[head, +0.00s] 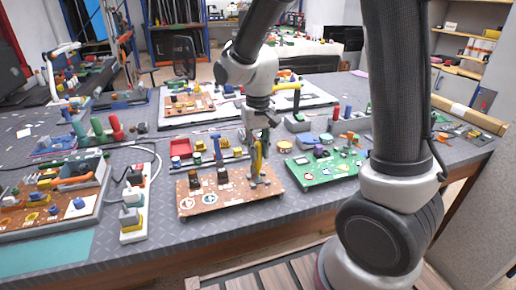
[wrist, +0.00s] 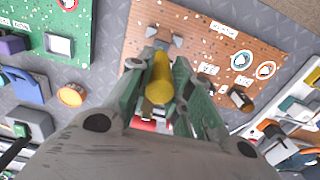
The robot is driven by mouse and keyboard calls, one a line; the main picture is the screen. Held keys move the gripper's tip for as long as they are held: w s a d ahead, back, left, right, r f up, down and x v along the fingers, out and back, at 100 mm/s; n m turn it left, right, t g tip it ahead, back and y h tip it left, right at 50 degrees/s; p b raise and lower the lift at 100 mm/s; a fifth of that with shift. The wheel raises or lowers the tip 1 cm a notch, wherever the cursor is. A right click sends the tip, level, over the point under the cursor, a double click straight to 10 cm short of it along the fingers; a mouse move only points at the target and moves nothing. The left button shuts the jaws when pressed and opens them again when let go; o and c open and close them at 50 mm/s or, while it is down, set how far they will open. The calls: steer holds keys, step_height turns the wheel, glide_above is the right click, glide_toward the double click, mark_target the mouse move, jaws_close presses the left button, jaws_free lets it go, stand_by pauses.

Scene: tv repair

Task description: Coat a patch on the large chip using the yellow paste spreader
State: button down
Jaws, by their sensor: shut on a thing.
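My gripper (head: 258,180) is shut on the yellow paste spreader (head: 257,157), held steeply over the right part of the brown circuit board (head: 226,202). In the wrist view the yellow spreader (wrist: 158,88) lies between the two fingers of my gripper (wrist: 158,66) and points toward the brown board (wrist: 205,30). Its tip is partly hidden by the fingers, so I cannot tell whether it touches the board. Dark components (head: 195,181) stand on the board's left part. I cannot tell for sure which part is the large chip.
A green circuit board (head: 318,168) with several parts lies close on the right. A red tray (head: 181,149) and small coloured parts stand behind the brown board. A white power strip (head: 132,233) with plugs lies to the left. Bare grey bench (head: 160,250) shows in front.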

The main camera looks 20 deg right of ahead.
steer(key=shift+f, duration=0.6)
stand_by(0.9)
steer(key=shift+d, duration=0.35)
steer(key=shift+a, duration=0.65)
steer(key=shift+d, duration=0.1)
steer(key=shift+d, duration=0.55)
